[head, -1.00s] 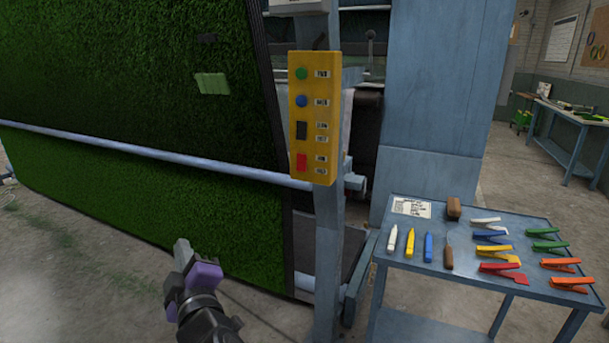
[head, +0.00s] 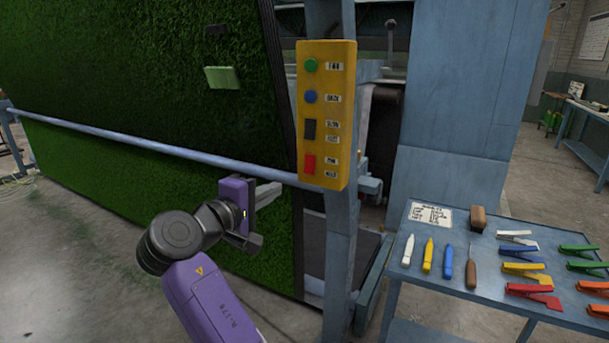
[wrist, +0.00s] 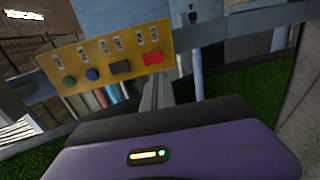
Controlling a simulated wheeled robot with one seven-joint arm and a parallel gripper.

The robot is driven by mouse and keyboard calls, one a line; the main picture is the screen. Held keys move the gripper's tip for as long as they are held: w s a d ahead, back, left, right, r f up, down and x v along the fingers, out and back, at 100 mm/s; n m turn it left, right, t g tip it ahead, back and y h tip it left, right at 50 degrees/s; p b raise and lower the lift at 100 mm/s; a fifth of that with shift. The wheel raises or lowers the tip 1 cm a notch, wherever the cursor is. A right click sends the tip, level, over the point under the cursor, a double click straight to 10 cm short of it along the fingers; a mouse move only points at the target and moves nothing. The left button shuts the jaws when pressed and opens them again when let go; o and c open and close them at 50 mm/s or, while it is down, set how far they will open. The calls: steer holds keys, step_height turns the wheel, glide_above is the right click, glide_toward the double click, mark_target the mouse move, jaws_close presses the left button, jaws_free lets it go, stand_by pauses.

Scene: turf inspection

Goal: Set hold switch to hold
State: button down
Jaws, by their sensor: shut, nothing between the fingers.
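A yellow control box (head: 345,120) is fixed to a blue-grey post. It carries a green button (head: 311,65), a blue button (head: 310,97), a black rocker switch (head: 310,129) and, lowest, a red rocker switch (head: 309,164). Two small labels sit beside the red switch; their print is too blurred to read surely. My gripper (head: 275,190) is shut and empty, just left of and slightly below the red switch, apart from it. In the wrist view the red switch (wrist: 152,58) is close to the fingers (wrist: 157,88). Which way the rocker is tipped I cannot tell.
A horizontal rail (head: 150,146) crosses a hanging green turf sheet (head: 130,70) behind my gripper. A blue table (head: 425,275) with markers, a brush and coloured clips stands right of the post. Open floor lies at the lower left.

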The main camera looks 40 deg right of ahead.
mark_target(309, 172)
steer(key=shift+d, duration=0.1)
steer(key=p+x, duration=0.2)
steer(key=x, duration=1)
steer(key=shift+w+d, duration=0.2)
steer(key=shift+d, duration=0.1)
steer(key=shift+w+d+f, duration=0.1)
steer(key=shift+w+d, duration=0.1)
steer(key=shift+d, duration=0.3)
steer(key=shift+d+f+h+b, duration=0.25)
steer(key=shift+f+h+b, duration=0.1)
steer(key=shift+b, duration=0.3)
steer(key=shift+r+p, duration=0.25)
steer(key=shift+p, duration=0.1)
steer(key=shift+a, duration=0.15)
